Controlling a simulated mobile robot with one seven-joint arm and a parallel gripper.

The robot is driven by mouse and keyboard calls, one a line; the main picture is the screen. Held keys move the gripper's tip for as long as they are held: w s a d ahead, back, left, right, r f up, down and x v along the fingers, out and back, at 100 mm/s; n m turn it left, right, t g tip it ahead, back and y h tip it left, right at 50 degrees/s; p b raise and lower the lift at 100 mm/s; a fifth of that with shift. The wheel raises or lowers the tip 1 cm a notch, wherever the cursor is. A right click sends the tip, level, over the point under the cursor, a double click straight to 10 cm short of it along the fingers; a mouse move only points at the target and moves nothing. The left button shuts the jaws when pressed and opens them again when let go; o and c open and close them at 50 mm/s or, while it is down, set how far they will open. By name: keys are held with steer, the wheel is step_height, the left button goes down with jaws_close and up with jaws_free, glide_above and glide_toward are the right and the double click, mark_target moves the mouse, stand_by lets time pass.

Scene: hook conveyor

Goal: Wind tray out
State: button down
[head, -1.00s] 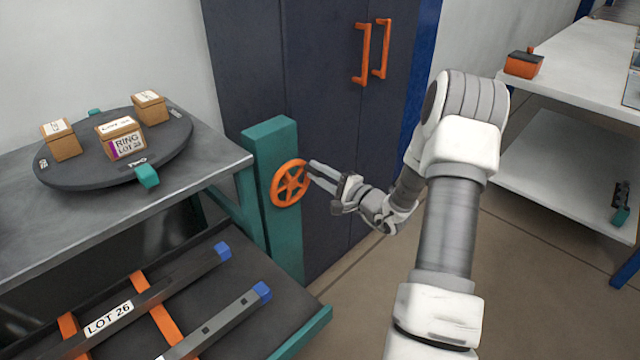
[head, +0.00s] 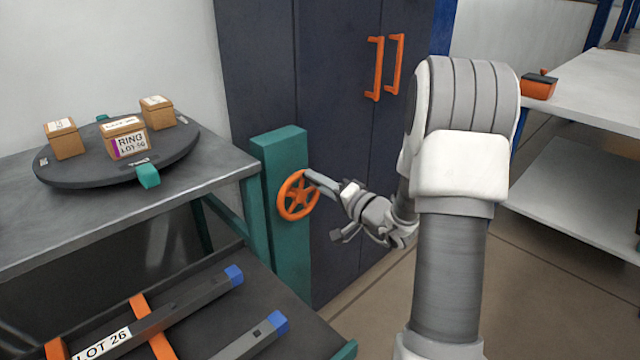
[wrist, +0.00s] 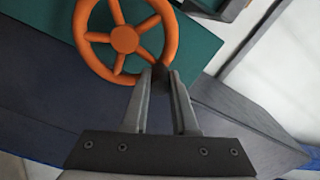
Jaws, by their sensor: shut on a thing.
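The orange handwheel (head: 298,195) is mounted on the face of a teal post (head: 285,240). My gripper (head: 312,177) is at the wheel's upper right rim. In the wrist view, my gripper (wrist: 161,80) is closed around a dark knob (wrist: 158,78) at the rim of the handwheel (wrist: 125,39); the fingers partly hide the knob. The dark tray (head: 285,300) is at the lower left, below the table top, and extends past the bottom of the picture. It carries dark bars with blue ends (head: 234,275), orange cross strips and a "LOT 26" label.
A grey table (head: 215,165) stands at left with a dark turntable (head: 75,175) bearing small cardboard boxes (head: 125,137). A dark cabinet (head: 335,120) with orange handles is behind the post. A white shelf unit (head: 590,110) with an orange-and-black item stands at right.

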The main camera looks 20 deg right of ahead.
steer(key=shift+a, duration=0.15)
stand_by(0.4)
steer(key=c, duration=0.7)
jaws_free()
steer(key=shift+s, duration=0.1)
steer(key=p+v, duration=0.2)
steer(key=v, duration=1.5)
steer(key=shift+s, duration=0.15)
